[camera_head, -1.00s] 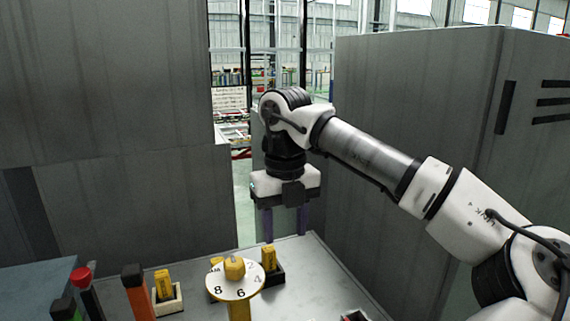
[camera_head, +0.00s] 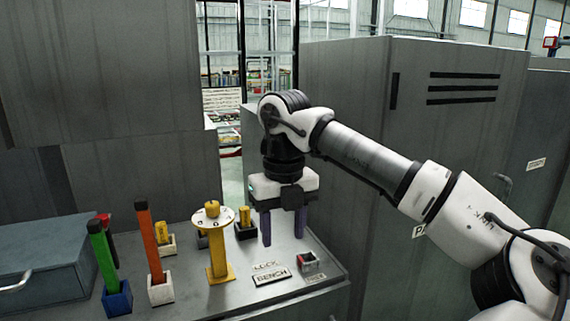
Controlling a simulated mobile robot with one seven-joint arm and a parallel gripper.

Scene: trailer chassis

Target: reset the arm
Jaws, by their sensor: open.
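My gripper (camera_head: 284,226) hangs pointing down from my white and grey arm, at the picture's middle. Its two purple fingers are apart, with nothing between them. The fingertips show over the far right part of the grey bench top (camera_head: 207,291); their height above it is hard to tell. A yellow post with a round numbered dial (camera_head: 212,215) stands to the left of the gripper. The gripper appears clear of the things on the bench.
A green bar (camera_head: 103,257) stands in a blue holder and an orange bar (camera_head: 148,243) in a white one. Small yellow pieces stand in holders near the dial. A small red-and-grey box (camera_head: 308,262) lies near labels. Tall grey cabinets (camera_head: 350,80) stand behind.

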